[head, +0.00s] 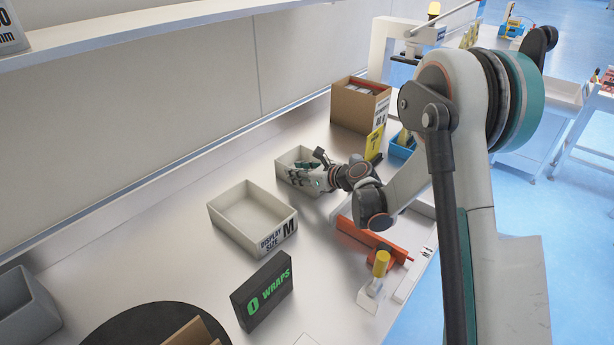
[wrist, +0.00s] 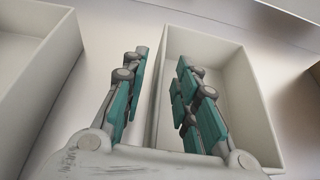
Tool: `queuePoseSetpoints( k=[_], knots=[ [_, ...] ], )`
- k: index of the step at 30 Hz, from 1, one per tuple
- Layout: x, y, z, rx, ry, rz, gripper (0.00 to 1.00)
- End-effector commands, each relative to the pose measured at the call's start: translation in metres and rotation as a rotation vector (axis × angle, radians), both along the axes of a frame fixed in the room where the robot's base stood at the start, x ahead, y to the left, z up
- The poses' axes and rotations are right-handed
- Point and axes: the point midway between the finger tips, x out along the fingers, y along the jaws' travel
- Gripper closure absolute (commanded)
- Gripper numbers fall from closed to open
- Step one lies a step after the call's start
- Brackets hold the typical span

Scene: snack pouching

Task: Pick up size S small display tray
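In the wrist view the small tray (wrist: 245,72) is on the right and the M tray (wrist: 62,62) is at the left edge. My gripper (wrist: 161,58) is open there, its fingers on either side of the small tray's near wall: one outside, one over the inside. I cannot tell whether either finger touches the wall.
A cardboard box (head: 345,108) stands behind the small tray, with a yellow sign (head: 375,141) and a blue bin (head: 402,150) to its right. An orange tool (head: 372,240) lies right of the M tray. A black "0 WRAPS" display (head: 262,290) stands in front.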

Motion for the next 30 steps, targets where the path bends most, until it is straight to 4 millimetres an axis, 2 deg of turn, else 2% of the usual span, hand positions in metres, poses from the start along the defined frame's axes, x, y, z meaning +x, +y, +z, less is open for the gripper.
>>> queuePoseSetpoints(
  k=[4, 11, 12, 15, 30],
  knots=[
    [0.0131, 0.0127, -0.0092, 0.0, 0.0, 0.001, 0.72],
    [0.0151, 0.0139, -0.0086, 0.0, 0.0, -0.001, 0.72],
    [0.015, 0.0139, -0.0086, 0.0, 0.0, -0.001, 0.77],
    [0.0149, 0.0139, -0.0086, 0.0, 0.0, 0.0, 1.0],
    [0.0148, 0.0138, -0.0047, 0.0, 0.0, 0.0, 1.0]
  ],
)
